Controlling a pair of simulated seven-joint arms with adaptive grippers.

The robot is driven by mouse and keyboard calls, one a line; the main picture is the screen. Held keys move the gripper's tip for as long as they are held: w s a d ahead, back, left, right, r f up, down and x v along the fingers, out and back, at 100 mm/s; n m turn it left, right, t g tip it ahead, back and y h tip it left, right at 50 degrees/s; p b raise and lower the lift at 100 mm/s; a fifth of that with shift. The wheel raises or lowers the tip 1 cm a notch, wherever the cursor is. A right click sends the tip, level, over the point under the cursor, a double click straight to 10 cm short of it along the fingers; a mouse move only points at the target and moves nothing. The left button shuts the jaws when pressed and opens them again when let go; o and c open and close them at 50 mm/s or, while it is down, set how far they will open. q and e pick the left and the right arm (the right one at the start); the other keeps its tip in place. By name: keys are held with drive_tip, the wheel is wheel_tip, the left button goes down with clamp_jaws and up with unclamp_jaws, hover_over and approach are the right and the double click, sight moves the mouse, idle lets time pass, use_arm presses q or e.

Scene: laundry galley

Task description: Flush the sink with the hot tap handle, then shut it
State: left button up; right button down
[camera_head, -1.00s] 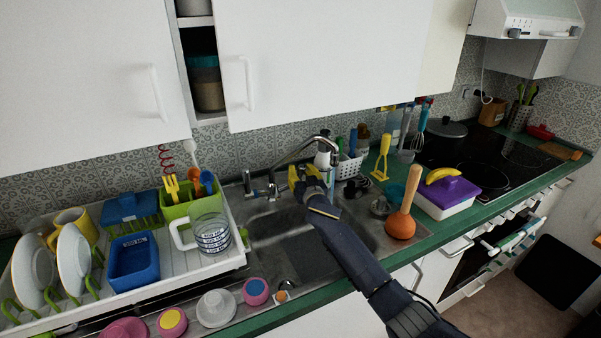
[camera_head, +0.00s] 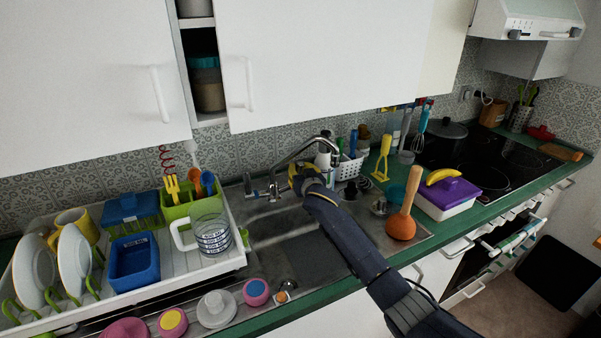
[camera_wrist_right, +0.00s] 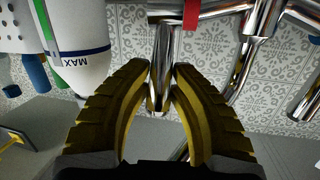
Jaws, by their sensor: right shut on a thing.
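The chrome tap (camera_head: 308,146) stands behind the steel sink (camera_head: 276,226), its spout arching over the basin. My right gripper (camera_head: 301,176) is at the tap's right side. In the right wrist view, its yellow fingers (camera_wrist_right: 163,100) are shut on the hot tap handle (camera_wrist_right: 164,62), a chrome lever pointing towards me. A red mark (camera_wrist_right: 191,14) shows beside it. The other tap handle (camera_head: 247,184) stands free at the left. I see no clear water stream. My left gripper is not in view.
A white drying rack (camera_head: 200,266) with plates and a measuring jug (camera_head: 211,236) stands left of the sink. A soap bottle (camera_wrist_right: 80,55) is close beside the gripper. A plunger (camera_head: 401,226) and a purple-lidded box (camera_head: 450,193) stand right of the sink.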

drive_tip(key=shift+w+r+g, duration=0.1)
drive_tip(key=shift+w+g, duration=0.25)
drive_tip(key=shift+g, duration=0.15)
drive_tip(key=c, duration=1.2)
unclamp_jaws()
drive_tip(key=shift+a, duration=0.1)
drive_tip(key=shift+o, duration=0.2)
drive_tip(key=v, duration=1.2)
drive_tip(key=shift+a+r, duration=0.1)
